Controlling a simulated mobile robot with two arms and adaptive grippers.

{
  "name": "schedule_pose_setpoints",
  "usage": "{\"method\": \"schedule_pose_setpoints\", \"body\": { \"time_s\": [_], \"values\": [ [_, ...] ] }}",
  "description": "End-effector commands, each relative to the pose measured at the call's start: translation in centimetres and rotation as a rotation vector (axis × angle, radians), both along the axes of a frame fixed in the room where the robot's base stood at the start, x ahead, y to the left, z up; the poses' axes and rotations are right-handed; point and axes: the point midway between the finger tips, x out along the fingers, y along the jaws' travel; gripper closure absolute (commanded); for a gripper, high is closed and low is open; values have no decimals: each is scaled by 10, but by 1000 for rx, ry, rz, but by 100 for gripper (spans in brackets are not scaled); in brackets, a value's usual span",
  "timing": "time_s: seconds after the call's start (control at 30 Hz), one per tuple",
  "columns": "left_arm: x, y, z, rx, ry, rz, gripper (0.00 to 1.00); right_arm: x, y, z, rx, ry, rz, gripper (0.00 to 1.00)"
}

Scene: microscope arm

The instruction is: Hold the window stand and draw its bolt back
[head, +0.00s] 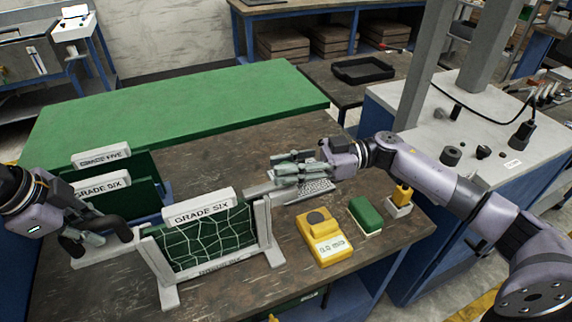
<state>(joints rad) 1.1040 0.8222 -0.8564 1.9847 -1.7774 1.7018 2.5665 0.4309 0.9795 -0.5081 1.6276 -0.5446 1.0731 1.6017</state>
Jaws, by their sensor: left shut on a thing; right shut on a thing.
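The window stand (155,262) is a pale frame on two feet, with a green netted panel and a "GRADE SIX" sign on top. It stands upright on the brown worktable. My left gripper (88,241) is at its left side, shut on a pale part there; the fingers partly hide the contact. A pale grey bar (259,191), which looks like the bolt, runs right from the stand's upper right side. My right gripper (287,166) is at the bar's right part, shut; its fingers hide what they grip.
Two more signed green holders stand behind the window stand on the left. A green mat (180,105) covers the far side.

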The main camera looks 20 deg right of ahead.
Motion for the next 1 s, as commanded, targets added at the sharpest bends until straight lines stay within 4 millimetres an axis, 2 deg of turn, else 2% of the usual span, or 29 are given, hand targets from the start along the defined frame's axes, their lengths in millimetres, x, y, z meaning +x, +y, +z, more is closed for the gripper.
{"method": "schedule_pose_setpoints", "body": {
  "time_s": [0.23,0.4,0.53,0.83,0.87,1.0],
  "values": [
    [-1,0,0,0,2,-3,100,1,-5,0,-3,-1,-4,100],
    [-1,0,0,1,1,-2,100,3,-36,-1,-5,0,-8,100],
    [-1,0,-1,2,2,-1,100,3,-53,-1,-4,-1,-7,100],
    [0,2,-1,6,1,2,100,3,-57,0,-4,-2,-7,100],
    [0,2,-1,6,1,2,100,3,-57,0,-4,-2,-8,75],
    [0,2,-1,6,1,2,100,2,-56,0,-3,-1,-6,66]
  ]
}}
